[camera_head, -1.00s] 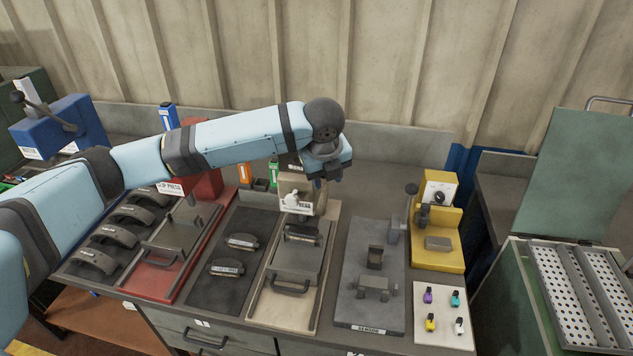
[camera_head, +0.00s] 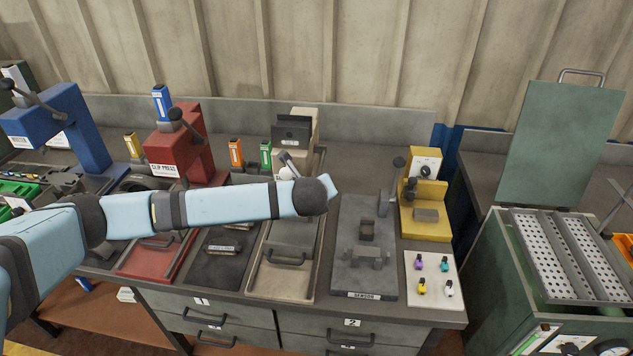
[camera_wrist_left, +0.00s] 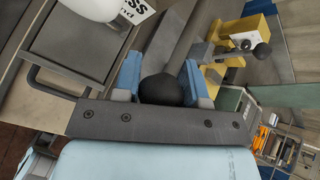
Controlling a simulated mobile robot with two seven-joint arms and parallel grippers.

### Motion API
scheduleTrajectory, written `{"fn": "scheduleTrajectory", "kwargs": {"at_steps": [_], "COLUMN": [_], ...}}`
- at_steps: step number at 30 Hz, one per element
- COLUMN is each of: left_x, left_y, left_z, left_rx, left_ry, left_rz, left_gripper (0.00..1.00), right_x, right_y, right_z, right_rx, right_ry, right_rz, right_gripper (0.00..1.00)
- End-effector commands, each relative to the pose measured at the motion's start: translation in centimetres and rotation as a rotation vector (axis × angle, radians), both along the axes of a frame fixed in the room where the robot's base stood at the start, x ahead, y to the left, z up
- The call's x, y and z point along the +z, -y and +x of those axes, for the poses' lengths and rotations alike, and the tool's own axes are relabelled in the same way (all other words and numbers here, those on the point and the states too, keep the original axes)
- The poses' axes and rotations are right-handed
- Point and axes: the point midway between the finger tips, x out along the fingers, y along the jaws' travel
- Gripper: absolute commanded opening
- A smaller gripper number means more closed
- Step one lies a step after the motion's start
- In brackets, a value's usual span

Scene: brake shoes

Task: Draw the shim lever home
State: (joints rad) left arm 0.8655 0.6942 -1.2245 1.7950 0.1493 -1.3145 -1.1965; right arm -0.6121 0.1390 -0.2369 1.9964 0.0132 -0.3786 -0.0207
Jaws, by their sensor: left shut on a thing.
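The cream shim press (camera_head: 303,124) stands at the back of the bench, with a dark block on its front and a white, rounded part (camera_head: 287,173) below. A short grey bar (camera_head: 290,160) shows there beside my wrist. In the left wrist view, my left gripper (camera_wrist_left: 160,75) has its two light blue fingers on either side of a black ball knob (camera_wrist_left: 160,91), shut on it. A grey lever bar (camera_wrist_left: 178,35) runs away from the knob. In the head view my wrist hides the fingers and knob. My right gripper is in neither view.
A cream tray (camera_head: 258,284) with a grey handled plate lies in front of the press. The red clip press (camera_head: 185,140) is left, the grey sensor fixture (camera_head: 362,285) and yellow station (camera_head: 425,222) right. A white board (camera_head: 434,298) holds small coloured parts.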

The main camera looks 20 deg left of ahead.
Motion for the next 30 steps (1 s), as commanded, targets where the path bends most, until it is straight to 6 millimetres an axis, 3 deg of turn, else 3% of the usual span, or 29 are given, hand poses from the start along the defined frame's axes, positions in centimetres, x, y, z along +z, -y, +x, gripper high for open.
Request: {"fn": "scheduleTrajectory", "kwargs": {"at_steps": [9, 25, 26, 29, 30], "left_x": [-2.1, -2.5, -2.5, -2.4, -2.4], "left_y": [-0.1, -0.3, -0.3, -0.2, -0.2], "left_z": [0.2, 0.4, 0.4, 0.4, 0.4], "left_rx": [0.001, 0.002, 0.002, 0.002, 0.002], "left_ry": [-0.008, -0.006, -0.006, -0.006, -0.006], "left_rz": [0.000, 0.001, 0.001, 0.001, 0.001], "left_gripper": [0.00, 0.00, 0.40, 0.63, 0.63], "right_x": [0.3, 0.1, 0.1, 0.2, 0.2], "right_y": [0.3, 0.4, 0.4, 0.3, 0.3], "right_z": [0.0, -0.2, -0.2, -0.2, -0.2], "right_rx": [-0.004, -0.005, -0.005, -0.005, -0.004], "right_ry": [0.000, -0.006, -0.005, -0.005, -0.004], "right_rz": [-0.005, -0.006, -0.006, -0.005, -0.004], "right_gripper": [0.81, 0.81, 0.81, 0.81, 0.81]}}
